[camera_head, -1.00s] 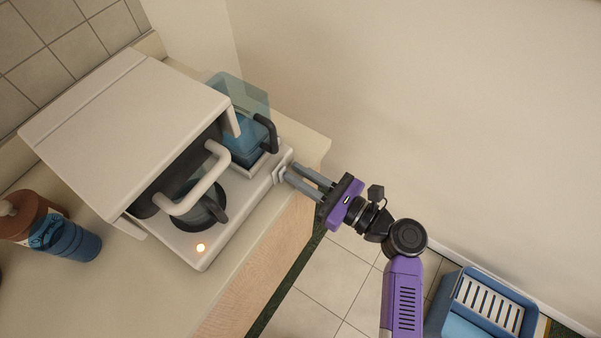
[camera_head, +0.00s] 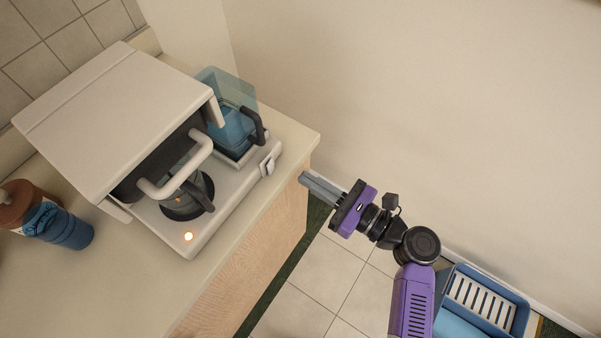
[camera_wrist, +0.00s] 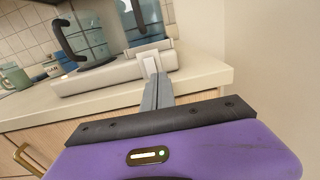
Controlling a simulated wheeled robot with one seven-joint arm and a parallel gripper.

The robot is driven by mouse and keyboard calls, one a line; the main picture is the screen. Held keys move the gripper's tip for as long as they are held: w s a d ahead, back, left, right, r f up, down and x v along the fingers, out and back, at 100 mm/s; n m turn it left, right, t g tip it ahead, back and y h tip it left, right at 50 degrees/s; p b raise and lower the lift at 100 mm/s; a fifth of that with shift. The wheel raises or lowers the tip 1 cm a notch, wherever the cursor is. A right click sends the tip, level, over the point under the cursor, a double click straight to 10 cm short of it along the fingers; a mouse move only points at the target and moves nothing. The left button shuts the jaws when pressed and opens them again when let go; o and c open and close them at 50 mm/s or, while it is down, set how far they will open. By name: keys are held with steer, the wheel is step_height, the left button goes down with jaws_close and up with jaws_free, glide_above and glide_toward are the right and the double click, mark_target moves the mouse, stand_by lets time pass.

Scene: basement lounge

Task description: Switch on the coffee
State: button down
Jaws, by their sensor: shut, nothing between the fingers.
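The white coffee machine (camera_head: 120,118) stands on the counter at the left of the head view. My gripper (camera_head: 303,177) is shut and empty, apart from the switch and just off the counter's edge.
The counter edge (camera_head: 312,145) lies close to my fingers. A blue bin (camera_head: 490,300) stands on the floor at the lower right. The wall (camera_head: 430,100) is bare, and tiled floor lies below.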

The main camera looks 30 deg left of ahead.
steer(key=d, duration=0.7)
steer(key=shift+s+d+b, duration=0.4)
steer(key=shift+s+b, duration=0.05)
